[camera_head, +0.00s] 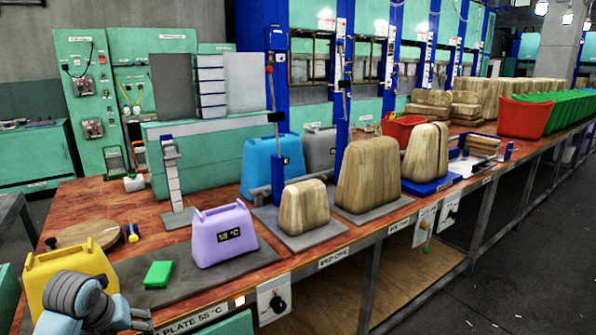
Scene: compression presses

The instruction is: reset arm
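One of my arms comes in at the bottom left corner, so I take it as my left arm. Its gripper (142,319) is small at the bottom edge, in front of the yellow block with a handle (60,275) and close to the bench's front edge. Its fingers are partly cut off, and I cannot tell whether they are open or shut. No held thing shows. My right gripper is not in view.
A green block (158,274) and a purple handled block (223,236) stand on a dark plate (185,290). Wooden blocks (305,206) stand on mats to the right. Blue press columns (343,100) rise behind. The wooden bench (90,195) has clear room at left.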

